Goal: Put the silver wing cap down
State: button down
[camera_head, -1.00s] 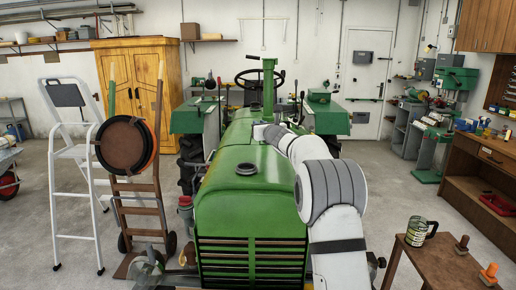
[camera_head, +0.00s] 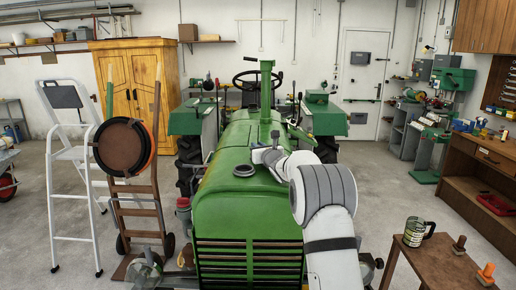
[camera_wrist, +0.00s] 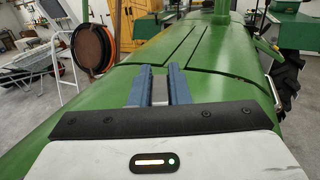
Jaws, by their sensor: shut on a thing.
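My gripper (camera_head: 257,152) is low over the top of the green tractor hood (camera_head: 238,208) in the head view, just behind the dark round filler opening (camera_head: 244,170). In the wrist view my gripper (camera_wrist: 160,70) points along the hood, its two blue-grey fingers a little apart. A small silver-grey piece (camera_wrist: 160,91) shows between them, which looks like the silver wing cap. Its wings cannot be made out, and most of it is hidden. I cannot tell whether it touches the hood.
The hood top is broad and mostly bare. The steering wheel (camera_head: 259,79) and a green upright pipe (camera_head: 266,90) stand behind. A hand truck (camera_head: 140,205) and stepladder (camera_head: 70,170) are at left.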

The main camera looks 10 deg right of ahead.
jog(key=shift+f, duration=0.35)
jog(key=shift+f+b, duration=0.6)
jog(key=shift+b, duration=0.1)
jog(key=c, duration=1.4)
grip_release()
jog(key=shift+f, duration=0.1)
jog(key=shift+o, duration=0.2)
jog(key=shift+r+p, duration=0.75)
jog(key=shift+p, duration=0.3)
jog(key=s+b, duration=0.1)
jog(key=s, duration=0.2)
jog(key=s+d+b, duration=0.1)
jog(key=s+b, duration=0.1)
jog(key=s, duration=0.2)
jog(key=s+d+b, duration=0.1)
jog(key=s+b, duration=0.1)
jog(key=s, duration=0.2)
jog(key=shift+d+r, duration=0.1)
jog(key=shift+r, duration=0.05)
jog(key=shift+s+d+r, duration=0.1)
jog(key=shift+s+r, duration=0.05)
jog(key=shift+s, duration=0.25)
